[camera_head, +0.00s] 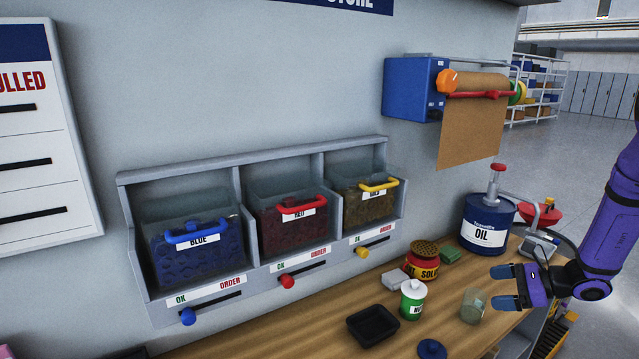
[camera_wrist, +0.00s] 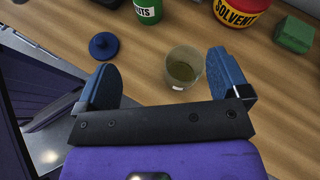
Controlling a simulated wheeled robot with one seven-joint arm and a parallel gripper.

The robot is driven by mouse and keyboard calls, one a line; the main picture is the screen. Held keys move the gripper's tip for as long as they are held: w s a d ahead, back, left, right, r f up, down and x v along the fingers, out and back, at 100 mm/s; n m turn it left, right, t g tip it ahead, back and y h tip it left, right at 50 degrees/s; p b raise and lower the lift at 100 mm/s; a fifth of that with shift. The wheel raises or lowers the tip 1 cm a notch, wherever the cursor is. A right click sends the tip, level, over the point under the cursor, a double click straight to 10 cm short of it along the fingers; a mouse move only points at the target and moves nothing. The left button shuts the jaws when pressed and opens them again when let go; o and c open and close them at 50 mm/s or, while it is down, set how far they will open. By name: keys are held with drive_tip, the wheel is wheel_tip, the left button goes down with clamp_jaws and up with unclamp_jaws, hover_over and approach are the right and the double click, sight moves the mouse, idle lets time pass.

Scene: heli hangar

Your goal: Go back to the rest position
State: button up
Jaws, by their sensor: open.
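My gripper (camera_head: 507,286) is purple with blue fingertips and reaches in from the right over the wooden bench in the head view. Its fingers are apart with nothing between them, and it also shows in the wrist view (camera_wrist: 165,88). A clear glass (camera_head: 473,305) stands on the bench just beyond the fingertips, apart from them in the head view. In the wrist view the glass (camera_wrist: 184,70) appears ahead of the gap between the fingers, with something yellowish inside it. No marked rest position shows.
A blue oil can (camera_head: 487,225), red solvent can (camera_head: 422,262), green-and-white nuts container (camera_head: 412,299), black tray (camera_head: 372,325), blue lid (camera_head: 431,349) and green block (camera_head: 451,255) stand on the bench (camera_head: 325,338). Three labelled bins hang behind. A paper roll (camera_head: 475,120) is mounted on the wall.

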drive_tip(key=s+a+r+n+g+h, duration=0.25)
drive_tip(key=s+a+r+n, duration=0.35)
drive_tip(key=r, duration=0.4)
drive_tip(key=s+a+r+n+g+h, duration=0.1)
drive_tip(key=s+a+r+n+g, duration=0.25)
drive_tip(key=a+r+n, duration=0.45)
drive_tip(key=s+a+r+n+t+h, duration=0.1)
drive_tip(key=s+r+n+t+h, duration=0.1)
drive_tip(key=s+r, duration=0.4)
drive_tip(key=s+a+r+n+t+h, duration=0.1)
drive_tip(key=s+r+n+h, duration=0.4)
drive_tip(key=s, duration=0.7)
drive_tip(key=shift+s+r+n+t, duration=0.3)
drive_tip(key=shift+r+n+t, duration=0.4)
drive_tip(key=shift+r+t, duration=0.1)
drive_tip(key=shift+h, duration=0.25)
